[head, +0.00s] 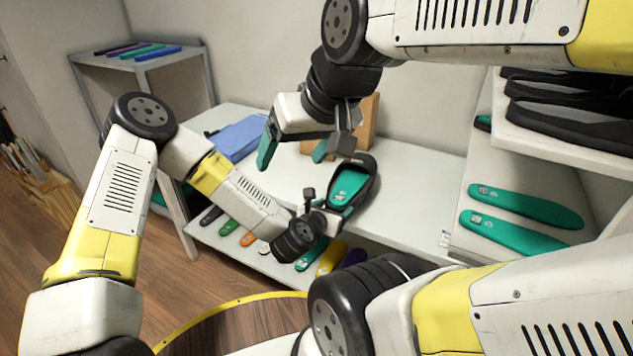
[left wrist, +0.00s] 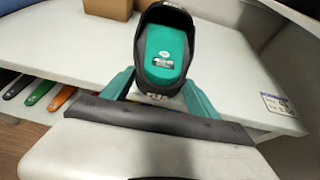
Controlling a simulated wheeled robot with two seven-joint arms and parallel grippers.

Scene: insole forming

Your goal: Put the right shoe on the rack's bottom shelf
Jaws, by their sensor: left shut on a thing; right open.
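A black shoe (head: 365,173) with a green insole (head: 349,186) in it is held at the front edge of the white table (head: 415,185). My left gripper (head: 338,207) is shut on its near end. In the left wrist view the shoe (left wrist: 165,50) sits between the green fingers (left wrist: 160,95), toe pointing away. I cannot tell if it touches the table. My right gripper (head: 293,155) is open and empty above the table, left of the shoe. A white rack (head: 563,148) at the right has black shoes (head: 570,115) on its upper shelf and green insoles (head: 525,205) lower down.
A blue box (head: 238,137) and a brown block (head: 369,118) stand at the table's back. Several coloured insoles (head: 248,238) lie on the shelf beneath. A grey stand (head: 165,58) at the back left holds more insoles. The tabletop right of the shoe is clear.

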